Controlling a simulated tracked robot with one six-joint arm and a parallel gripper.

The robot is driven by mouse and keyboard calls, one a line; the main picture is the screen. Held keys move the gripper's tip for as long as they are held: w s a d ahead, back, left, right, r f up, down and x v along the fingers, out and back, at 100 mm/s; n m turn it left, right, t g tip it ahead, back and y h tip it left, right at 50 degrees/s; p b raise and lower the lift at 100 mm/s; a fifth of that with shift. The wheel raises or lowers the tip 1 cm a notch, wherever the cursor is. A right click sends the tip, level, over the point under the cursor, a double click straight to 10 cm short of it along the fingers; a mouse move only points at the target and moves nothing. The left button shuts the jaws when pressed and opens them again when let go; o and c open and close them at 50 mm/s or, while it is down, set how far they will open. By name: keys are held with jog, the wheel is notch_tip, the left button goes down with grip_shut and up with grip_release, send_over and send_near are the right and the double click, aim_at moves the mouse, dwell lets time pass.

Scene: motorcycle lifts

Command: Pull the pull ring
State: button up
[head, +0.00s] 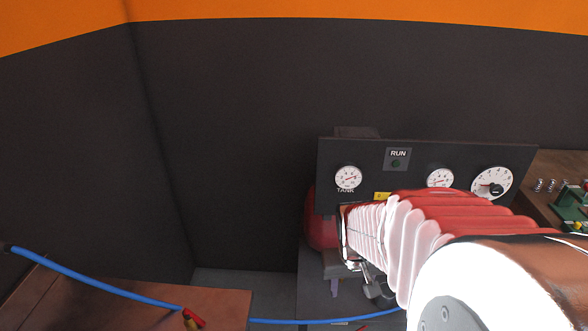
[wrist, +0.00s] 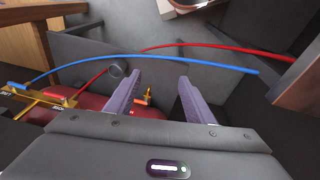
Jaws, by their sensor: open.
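My gripper (wrist: 159,79) is open in the wrist view, its two grey-purple fingers apart with nothing held between them. A small orange-brass fitting (wrist: 148,97) shows between the fingers, closer to the left one, above the red tank (wrist: 92,106). I cannot make out for sure which part is the pull ring; it may be on this fitting. In the head view the red tank (head: 321,222) is partly hidden behind the panel and my arm, and the fitting is hidden.
A dark gauge panel (head: 410,150) with a RUN sign stands behind my arm. A blue hose (wrist: 150,57) and a red hose (wrist: 215,47) cross beyond the fingers. Brass pipework (wrist: 40,96) lies at the left. A brown bench (head: 130,300) is at the lower left.

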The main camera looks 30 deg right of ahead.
jog(key=s+d+f+m+t+h, duration=0.25)
jog(key=d+f+t, duration=0.25)
jog(key=d+f, duration=1.9)
jog(key=w+r+n+t+h, duration=0.1)
jog(key=w+r+t+h, duration=0.4)
jog(key=r+t, duration=0.4)
notch_tip(320, 180, up, 3)
jog(key=shift+d+r, duration=0.1)
jog(key=shift+d, duration=0.15)
jog(key=shift+w+n, duration=0.1)
jog(key=shift+n, duration=0.15)
jog(key=x, duration=1.4)
jog(key=shift+c, duration=0.5)
